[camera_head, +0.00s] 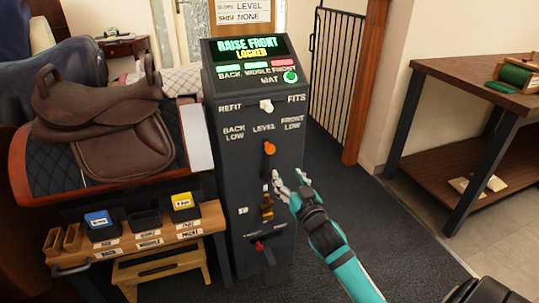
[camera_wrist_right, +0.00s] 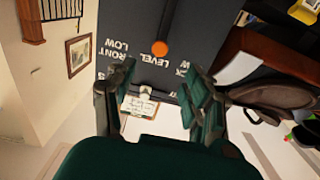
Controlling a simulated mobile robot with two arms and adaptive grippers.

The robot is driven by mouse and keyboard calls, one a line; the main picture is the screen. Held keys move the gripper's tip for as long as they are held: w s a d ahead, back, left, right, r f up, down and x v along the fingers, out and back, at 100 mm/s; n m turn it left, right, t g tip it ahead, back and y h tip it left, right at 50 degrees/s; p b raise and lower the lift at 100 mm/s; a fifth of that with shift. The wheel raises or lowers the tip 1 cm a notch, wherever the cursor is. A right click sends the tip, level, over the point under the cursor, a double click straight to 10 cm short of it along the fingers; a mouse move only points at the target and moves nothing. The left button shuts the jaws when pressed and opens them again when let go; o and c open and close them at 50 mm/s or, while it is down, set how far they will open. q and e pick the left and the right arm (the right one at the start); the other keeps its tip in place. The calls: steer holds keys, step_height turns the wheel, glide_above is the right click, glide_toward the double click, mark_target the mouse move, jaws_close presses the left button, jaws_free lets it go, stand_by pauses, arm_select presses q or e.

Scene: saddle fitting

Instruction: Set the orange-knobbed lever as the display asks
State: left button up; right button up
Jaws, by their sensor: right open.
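The orange-knobbed lever (camera_head: 269,148) is on the dark console (camera_head: 222,180), under the word LEVEL, between BACK LOW and FRONT LOW. The display (camera_head: 247,48) reads RAISE FRONT, with LOCKED below. My right gripper (camera_head: 290,183) is open, in front of the console, below and slightly right of the knob and apart from it. In the right wrist view the orange knob (camera_wrist_right: 160,48) shows beyond the open, empty fingers (camera_wrist_right: 150,88), with nothing between them. My left gripper is not in view.
The console also has a white REFIT/FITS switch (camera_head: 266,105), a brass-coloured fitting (camera_head: 267,207) and a small red knob (camera_head: 259,246). A brown saddle (camera_head: 115,125) stands left on a rack. A small wooden bench (camera_head: 150,241) holds bins. A table (camera_head: 470,85) stands right.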

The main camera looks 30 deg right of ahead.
mark_target(271, 152)
steer(key=b+x, duration=0.1)
steer(key=x, duration=1.2)
steer(key=shift+w, duration=0.3)
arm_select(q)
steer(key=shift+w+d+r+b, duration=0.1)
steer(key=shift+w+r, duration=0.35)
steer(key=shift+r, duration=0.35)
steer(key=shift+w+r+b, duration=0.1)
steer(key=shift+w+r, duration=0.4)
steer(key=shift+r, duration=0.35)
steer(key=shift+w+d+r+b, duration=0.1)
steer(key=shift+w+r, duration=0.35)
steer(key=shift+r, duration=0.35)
arm_select(e)
steer(key=shift+w, duration=0.6)
steer(key=shift+c, duration=0.4)
jaws_close()
